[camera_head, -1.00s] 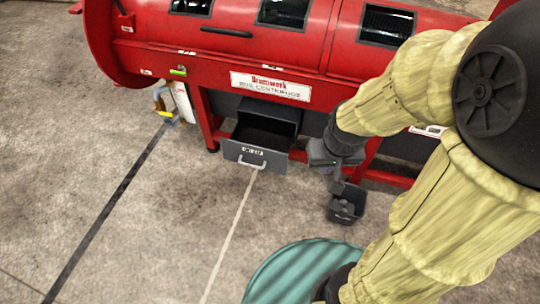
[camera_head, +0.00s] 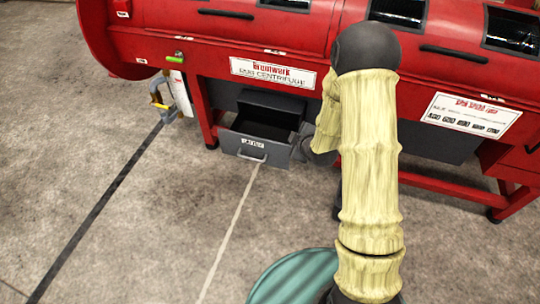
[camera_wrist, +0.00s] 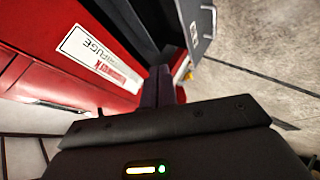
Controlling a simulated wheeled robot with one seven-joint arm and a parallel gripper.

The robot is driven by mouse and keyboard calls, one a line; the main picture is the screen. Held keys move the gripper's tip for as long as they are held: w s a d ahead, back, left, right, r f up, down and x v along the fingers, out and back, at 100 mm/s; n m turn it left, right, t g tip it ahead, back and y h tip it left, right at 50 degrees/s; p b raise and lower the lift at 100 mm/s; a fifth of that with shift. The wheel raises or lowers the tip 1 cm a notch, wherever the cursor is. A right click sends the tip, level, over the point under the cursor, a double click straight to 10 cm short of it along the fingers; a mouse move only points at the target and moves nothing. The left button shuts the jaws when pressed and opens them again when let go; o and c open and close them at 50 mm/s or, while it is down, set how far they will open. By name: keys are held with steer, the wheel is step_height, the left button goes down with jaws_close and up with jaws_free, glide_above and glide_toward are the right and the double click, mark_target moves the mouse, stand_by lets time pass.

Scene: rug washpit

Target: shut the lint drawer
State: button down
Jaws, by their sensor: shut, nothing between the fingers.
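The lint drawer (camera_head: 252,146) is a dark grey box with a pale label and a light handle, low under the red rug centrifuge (camera_head: 230,40). It stands pulled out, and its dark inside shows from above. In the wrist view the grey drawer front (camera_wrist: 200,22) is at the upper right, its label visible. My gripper (camera_wrist: 165,82) is shut and empty, with its fingers pointing along the machine toward the drawer area. I cannot tell whether they touch it.
A teal round surface (camera_head: 296,277) is at the bottom. Red legs (camera_head: 508,205) and a white sign (camera_head: 472,116) are at the right. The concrete floor before the drawer is clear.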

steer(key=a+f+n+t+y+b, duration=0.2)
steer(key=f+n+t+b, duration=0.1)
steer(key=f, duration=0.6)
steer(key=s+a+f+n+t+y+b, duration=0.1)
steer(key=f+n+b, duration=0.4)
steer(key=f, duration=0.5)
steer(key=shift+s+a+f+n+t+y, duration=0.2)
steer(key=shift+a+n+t+y, duration=0.2)
steer(key=shift+a+t+y, duration=0.65)
steer(key=b, duration=0.3)
glide_toward(266, 141)
steer(key=w+a, duration=0.1)
steer(key=a, duration=0.3)
steer(key=w+b, duration=0.1)
steer(key=w+d, duration=0.1)
steer(key=w, duration=0.1)
steer(key=shift+w+f+b, duration=0.15)
steer(key=shift+w+b, duration=0.2)
steer(key=shift+b, duration=0.05)
steer(key=shift+w, duration=0.3)
steer(key=shift+w, duration=0.1)
